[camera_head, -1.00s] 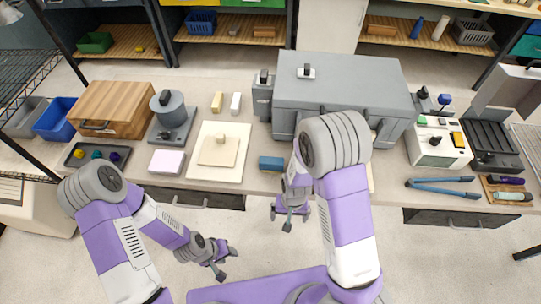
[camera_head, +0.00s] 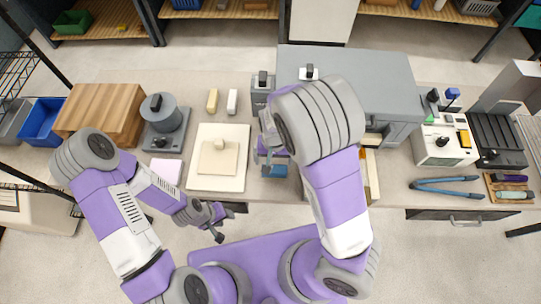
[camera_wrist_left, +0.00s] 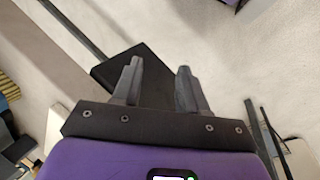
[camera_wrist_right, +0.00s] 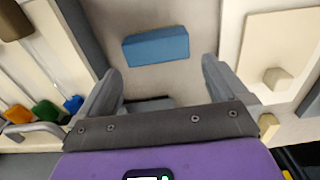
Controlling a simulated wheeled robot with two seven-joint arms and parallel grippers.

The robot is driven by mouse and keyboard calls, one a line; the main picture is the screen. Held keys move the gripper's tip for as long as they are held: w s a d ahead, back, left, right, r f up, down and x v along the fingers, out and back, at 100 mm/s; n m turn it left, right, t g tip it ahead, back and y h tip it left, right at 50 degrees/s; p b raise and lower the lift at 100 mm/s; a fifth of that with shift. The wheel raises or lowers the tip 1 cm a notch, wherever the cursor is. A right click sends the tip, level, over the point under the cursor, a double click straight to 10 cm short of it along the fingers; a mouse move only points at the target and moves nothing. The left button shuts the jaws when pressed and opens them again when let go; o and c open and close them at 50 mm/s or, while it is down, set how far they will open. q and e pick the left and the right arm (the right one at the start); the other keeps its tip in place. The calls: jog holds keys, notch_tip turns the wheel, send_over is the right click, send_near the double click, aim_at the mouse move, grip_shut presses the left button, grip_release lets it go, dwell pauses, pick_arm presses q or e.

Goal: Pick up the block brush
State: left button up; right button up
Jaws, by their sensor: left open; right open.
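A blue rectangular block (camera_head: 281,171), which looks like the block brush, lies on the workbench near its front edge, right of the cream board. In the right wrist view the blue block (camera_wrist_right: 155,46) lies beyond and between my fingers, apart from them. My right gripper (camera_head: 268,158) is open and empty over the bench beside the block, partly covering it in the head view. My open fingers also show in the right wrist view (camera_wrist_right: 160,68). My left gripper (camera_head: 214,226) is open and empty in front of the bench, over the floor; it also shows in the left wrist view (camera_wrist_left: 160,66).
A cream board (camera_head: 235,183) with a knobbed plate is left of the block. A large grey box (camera_head: 390,80) stands behind it. Pale blocks (camera_head: 212,101), a grey device (camera_head: 165,130) and blue-handled pliers (camera_head: 446,187) are farther away.

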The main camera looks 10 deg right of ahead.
aim_at(274, 169)
jog(key=shift+w+f, duration=0.15)
jog(key=shift+f, duration=0.35)
jog(key=shift+w+f, duration=0.15)
jog(key=shift+f, duration=0.35)
jog(key=shift+s+f+b, duration=0.55)
jog(key=shift+s+f, duration=0.2)
jog(key=shift+f, duration=0.05)
notch_tip(274, 169, down, 4)
jog(key=shift+s+b, duration=0.1)
jog(key=shift+b, duration=0.45)
pick_arm(q)
notch_tip(274, 169, down, 2)
jog(key=shift+f, duration=0.1)
pick_arm(e)
jog(key=shift+c, duration=0.5)
jog(key=c, duration=0.6)
notch_tip(274, 169, up, 10)
jog(key=p, duration=0.3)
jog(key=shift+r, duration=0.1)
pick_arm(q)
notch_tip(274, 169, up, 3)
jog(key=shift+r, duration=0.1)
